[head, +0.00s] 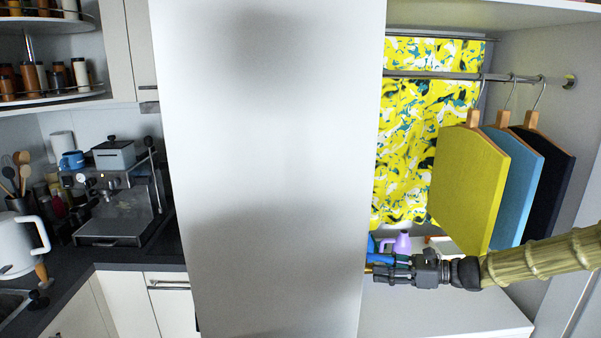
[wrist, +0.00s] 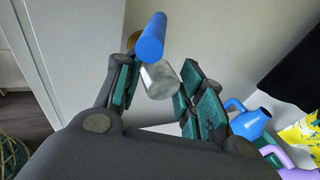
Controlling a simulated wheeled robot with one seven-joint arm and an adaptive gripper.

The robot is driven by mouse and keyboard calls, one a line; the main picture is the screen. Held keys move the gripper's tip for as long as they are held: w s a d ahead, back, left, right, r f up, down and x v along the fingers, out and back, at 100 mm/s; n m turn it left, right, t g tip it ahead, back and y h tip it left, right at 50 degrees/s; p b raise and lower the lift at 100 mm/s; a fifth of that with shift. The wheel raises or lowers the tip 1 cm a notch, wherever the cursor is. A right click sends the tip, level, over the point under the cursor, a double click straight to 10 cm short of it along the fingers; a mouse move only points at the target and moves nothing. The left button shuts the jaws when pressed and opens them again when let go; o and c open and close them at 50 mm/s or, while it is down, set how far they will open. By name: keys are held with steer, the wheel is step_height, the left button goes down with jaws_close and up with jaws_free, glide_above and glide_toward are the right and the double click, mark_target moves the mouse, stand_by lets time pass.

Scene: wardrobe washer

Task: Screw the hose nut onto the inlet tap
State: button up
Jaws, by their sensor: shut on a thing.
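My gripper (head: 383,273) is inside the wardrobe, low beside the edge of the large grey panel. In the wrist view my gripper (wrist: 160,92) has its green-padded fingers closed around the silvery hose nut (wrist: 159,80). The blue hose (wrist: 152,38) rises from the nut, tilted up and to the right. A small brass-coloured piece (wrist: 133,40) shows behind the hose, and it may be the inlet tap. I cannot tell whether the nut touches it. In the head view the nut and tap cannot be made out.
A large grey panel (head: 270,170) stands left of my gripper. Hangers with yellow (head: 468,185), blue (head: 518,180) and dark garments (head: 548,170) hang above my arm. A purple can (head: 400,241) stands behind, and a blue can (wrist: 250,122) is to the right in the wrist view.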

steer(key=shift+o, duration=1.1)
steer(key=c, duration=0.3)
steer(key=o, duration=1.6)
steer(key=shift+d, duration=0.1)
